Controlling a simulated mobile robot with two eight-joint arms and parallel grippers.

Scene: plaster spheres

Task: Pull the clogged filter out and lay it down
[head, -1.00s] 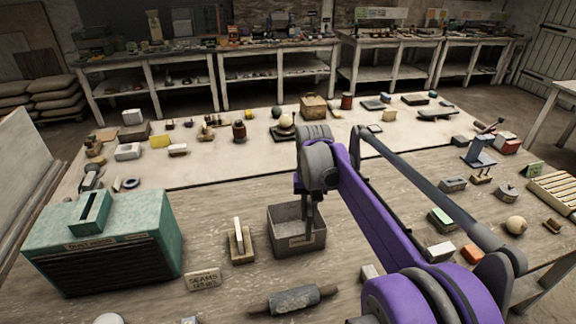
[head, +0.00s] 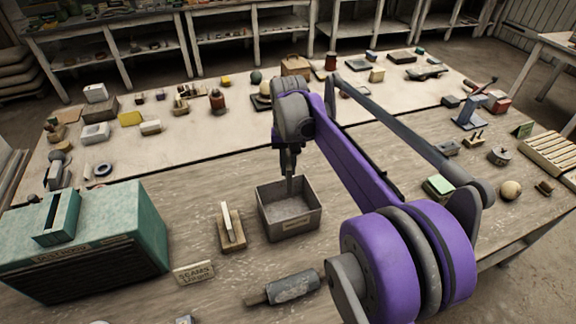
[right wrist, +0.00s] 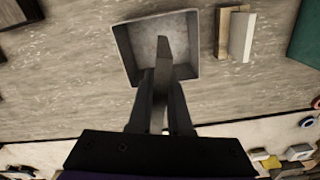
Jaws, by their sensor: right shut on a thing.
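The teal box (head: 118,235) stands at the left of the bench, with a raised collar on top whose dark slot (head: 57,212) shows no filter standing in it. My right gripper (head: 290,165) is shut on a thin grey slab, the filter (right wrist: 162,52), over the open grey bin (head: 310,222). In the right wrist view the slab sticks out between the two fingers (right wrist: 160,92), edge-on, in front of the bin's inside. I cannot tell whether it touches the bin. A pale panel (head: 228,219) stands upright in a wooden holder (head: 236,244) left of the bin. My left gripper is not in view.
A grey roller (head: 292,287) lies in front of the bin, and a small sign (head: 194,272) stands by the teal box. Many small things line the back and right of the bench. Bare wood shows behind the wooden holder.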

